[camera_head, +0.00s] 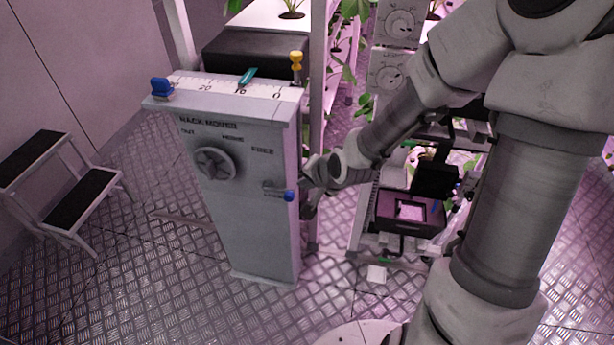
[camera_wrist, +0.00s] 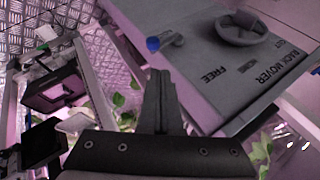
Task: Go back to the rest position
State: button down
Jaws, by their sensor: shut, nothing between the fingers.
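My arm reaches in from the right in the head view, and its wrist ends beside the right side of the grey rack mover cabinet (camera_head: 245,225). My gripper (camera_wrist: 160,78) shows in the wrist view with its two fingers together and nothing between them. In the wrist view the fingers point toward the cabinet's panel edge, near the blue-tipped lever (camera_wrist: 156,44). That lever (camera_head: 288,196) also shows in the head view at the panel's right edge. I cannot tell whether the fingers touch the cabinet. In the head view the fingertips are mostly hidden.
The cabinet carries a round handwheel (camera_head: 215,163), a blue knob (camera_head: 161,87), a teal pointer (camera_head: 248,76) and a yellow knob (camera_head: 296,62). A step stool (camera_head: 75,205) stands at the left. Plant racks stand behind, with a dark purple box (camera_head: 410,213) near my arm. The front left floor is clear.

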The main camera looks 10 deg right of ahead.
jog(key=shift+s+d+r, duration=0.15)
jog(key=shift+s+r, duration=0.05)
dwell(0.5)
